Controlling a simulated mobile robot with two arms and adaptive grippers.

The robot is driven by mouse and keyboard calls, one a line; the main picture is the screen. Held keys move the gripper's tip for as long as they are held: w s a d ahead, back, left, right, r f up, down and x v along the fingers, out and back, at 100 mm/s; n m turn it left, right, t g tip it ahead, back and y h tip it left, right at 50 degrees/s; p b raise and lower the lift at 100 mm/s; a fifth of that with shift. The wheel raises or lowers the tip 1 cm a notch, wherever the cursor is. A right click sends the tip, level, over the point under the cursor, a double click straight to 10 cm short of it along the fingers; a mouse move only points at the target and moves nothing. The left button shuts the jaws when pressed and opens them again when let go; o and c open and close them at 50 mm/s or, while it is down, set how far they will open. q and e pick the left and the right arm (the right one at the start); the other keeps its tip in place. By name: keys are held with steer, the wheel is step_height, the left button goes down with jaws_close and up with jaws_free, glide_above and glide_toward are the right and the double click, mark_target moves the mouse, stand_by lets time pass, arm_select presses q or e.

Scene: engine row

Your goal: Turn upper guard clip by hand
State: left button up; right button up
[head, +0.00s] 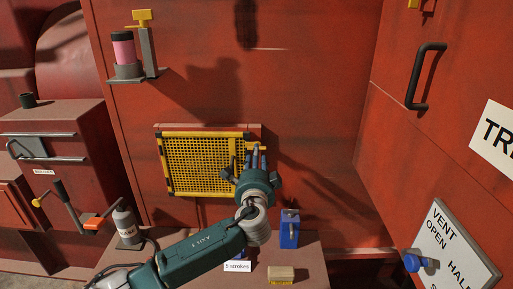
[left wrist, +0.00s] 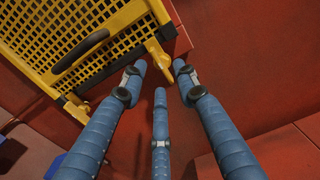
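The yellow mesh guard (head: 203,164) sits on the red wall in the head view and fills the upper left of the left wrist view (left wrist: 62,32). A yellow clip (left wrist: 157,52) at its edge lies just beyond my fingertips; it appears to be the upper guard clip, partly visible in the head view (head: 254,145). A second yellow clip (left wrist: 74,108) is farther left in the wrist view. My left gripper (left wrist: 161,75) is open, its blue fingers apart with nothing held. It also shows at the guard's right edge (head: 257,156). My right gripper is not in view.
A dark handle (left wrist: 81,51) crosses the guard. Below it in the head view is a ledge with a blue block device (head: 289,230) and a tan block (head: 281,274). A grey bottle (head: 126,226) stands left. A black door handle (head: 425,76) is at right.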

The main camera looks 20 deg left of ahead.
arm_select(q)
steer(key=x, duration=0.3)
steer(key=shift+w+p, duration=0.2)
steer(key=shift+p, duration=0.2)
steer(key=shift+c, duration=1)
jaws_close()
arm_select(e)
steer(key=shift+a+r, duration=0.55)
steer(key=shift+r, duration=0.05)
arm_select(q)
steer(key=shift+f, duration=0.15)
